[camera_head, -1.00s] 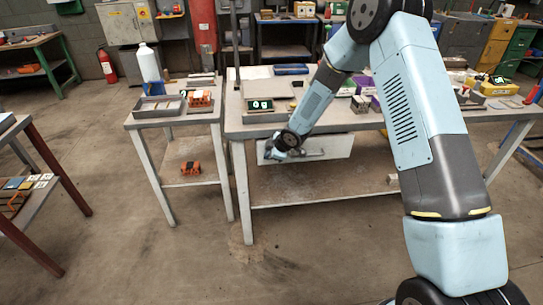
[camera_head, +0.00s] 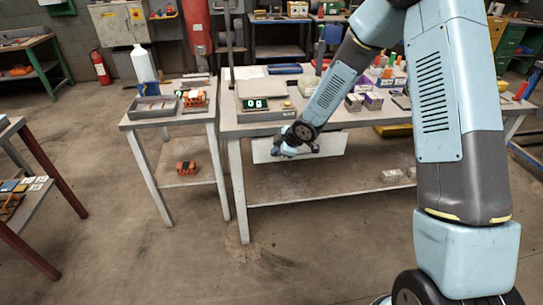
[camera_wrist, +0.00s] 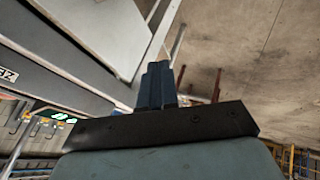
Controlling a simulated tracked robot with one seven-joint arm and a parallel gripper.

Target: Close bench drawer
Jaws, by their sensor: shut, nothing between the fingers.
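The bench drawer has a pale front panel (camera_head: 265,152) under the left part of the bench top (camera_head: 228,122) in the head view. How far it stands out from the bench is hard to tell. In the wrist view a pale panel (camera_wrist: 100,32), likely the drawer, fills the upper left. My gripper (camera_head: 314,147) is in front of the drawer panel, just below the bench-top edge. In the wrist view its dark fingers (camera_wrist: 157,80) are together and empty, with the tips beside the panel's edge. Contact cannot be made out. My arm hides part of the panel's top edge.
A scale with a lit display (camera_head: 256,103) stands above the drawer, and small boxes (camera_head: 372,100) lie to its right. A side table (camera_head: 140,122) with a tray and orange item adjoins on the left. A lower shelf (camera_head: 290,190) runs beneath. The floor in front is clear.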

